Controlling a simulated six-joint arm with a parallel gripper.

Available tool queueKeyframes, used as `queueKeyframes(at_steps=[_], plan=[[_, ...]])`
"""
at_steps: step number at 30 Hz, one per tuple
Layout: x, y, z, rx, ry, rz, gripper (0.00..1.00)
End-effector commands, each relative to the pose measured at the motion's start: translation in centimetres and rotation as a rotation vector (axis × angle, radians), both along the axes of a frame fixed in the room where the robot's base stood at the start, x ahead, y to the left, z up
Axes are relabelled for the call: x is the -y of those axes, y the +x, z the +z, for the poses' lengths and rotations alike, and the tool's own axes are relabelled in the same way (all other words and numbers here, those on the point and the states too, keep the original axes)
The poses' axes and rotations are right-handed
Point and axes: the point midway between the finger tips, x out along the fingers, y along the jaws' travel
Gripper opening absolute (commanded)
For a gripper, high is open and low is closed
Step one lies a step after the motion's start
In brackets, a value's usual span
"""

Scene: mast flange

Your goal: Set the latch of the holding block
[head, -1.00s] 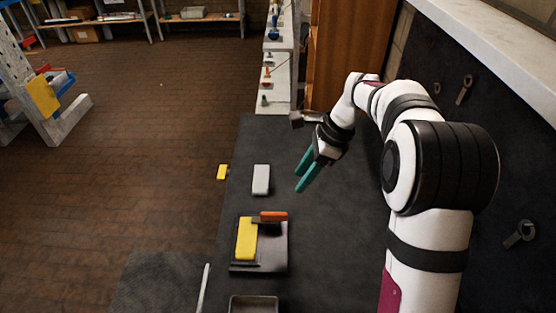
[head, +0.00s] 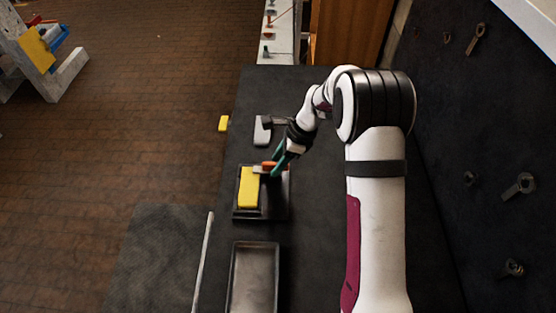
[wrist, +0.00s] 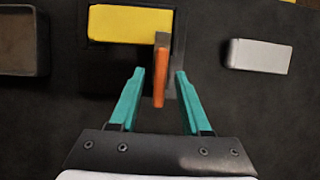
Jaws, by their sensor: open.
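The holding block is a dark base (head: 275,207) on the bench with a yellow block (head: 249,188) lying on its left side. The yellow block also shows at the top of the wrist view (wrist: 130,23). An orange latch handle (wrist: 160,75) sticks out from beside the yellow block, on a grey metal piece; it is partly hidden by my fingers in the head view. My gripper (wrist: 160,78) has teal fingers, open, one on each side of the orange handle, with gaps to both. I cannot tell whether the fingertips are at the handle's height.
A light grey block (head: 262,131) lies beyond the holding block; it is at the right in the wrist view (wrist: 258,56). A grey tray (head: 255,280) stands nearer. A small yellow piece (head: 223,123) is at the bench's left edge. Tools hang on the right panel.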

Motion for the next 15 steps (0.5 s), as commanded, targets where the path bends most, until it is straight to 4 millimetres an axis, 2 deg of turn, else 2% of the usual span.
queueKeyframes(at_steps=[1, 6, 9, 15], plan=[[0.01, 0.0, 0.02, 0.0, 0.0, 0.0, 0.46], [0.02, 0.0, 0.04, 0.0, 0.0, 0.0, 0.15], [0.02, 0.0, 0.05, 0.0, 0.0, 0.0, 0.0], [0.02, 0.01, 0.06, 0.0, 0.0, 0.0, 0.0]])
